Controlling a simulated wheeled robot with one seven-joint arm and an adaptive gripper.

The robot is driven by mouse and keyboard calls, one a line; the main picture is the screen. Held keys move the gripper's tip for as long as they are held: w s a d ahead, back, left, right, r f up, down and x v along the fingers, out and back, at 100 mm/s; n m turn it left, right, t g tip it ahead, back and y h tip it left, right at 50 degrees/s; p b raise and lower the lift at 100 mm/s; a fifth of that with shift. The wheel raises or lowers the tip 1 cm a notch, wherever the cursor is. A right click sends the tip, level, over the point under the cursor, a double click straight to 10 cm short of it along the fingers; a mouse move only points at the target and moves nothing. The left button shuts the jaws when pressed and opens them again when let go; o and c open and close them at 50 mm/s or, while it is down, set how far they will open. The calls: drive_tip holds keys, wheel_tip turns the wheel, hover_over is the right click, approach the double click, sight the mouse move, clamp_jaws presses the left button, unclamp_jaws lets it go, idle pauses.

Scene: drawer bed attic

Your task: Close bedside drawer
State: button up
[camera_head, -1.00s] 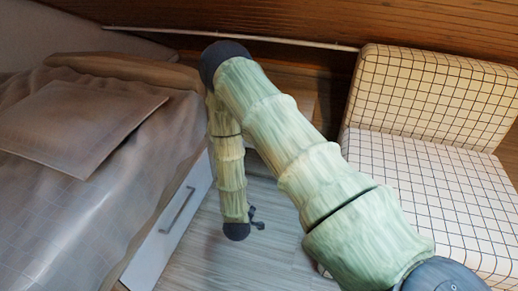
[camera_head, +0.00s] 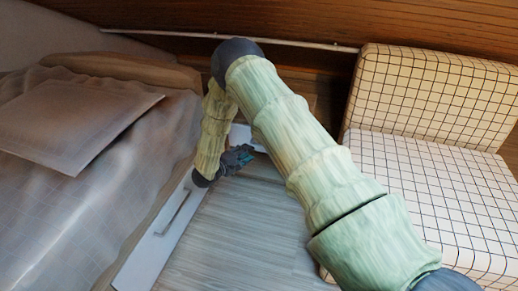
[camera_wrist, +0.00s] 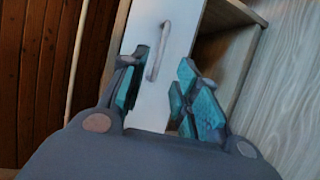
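The bedside drawer has a white front (camera_wrist: 150,100) with a curved metal handle (camera_wrist: 158,52), facing the wrist camera. In the head view a white part of it (camera_head: 243,136) shows beside my arm. My gripper (camera_wrist: 162,95) is open and empty, with its teal-padded fingers spread apart in front of the drawer front. The handle lies between and beyond the fingertips in the picture. I cannot tell whether a finger touches the front. In the head view my gripper (camera_head: 238,160) is partly blurred against the drawer, and my arm hides much of the cabinet.
An open wooden compartment (camera_wrist: 225,55) lies right of the white front in the wrist view. The bed (camera_head: 70,220) with a white handled drawer front (camera_head: 160,238) is at left. A checked chair (camera_head: 420,165) stands at right. Bare floor (camera_head: 245,235) lies between them.

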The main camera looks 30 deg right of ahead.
drive_tip(key=b+x, duration=0.3)
drive_tip(key=x, duration=0.6)
clamp_jaws()
drive_tip(key=shift+s, duration=0.1)
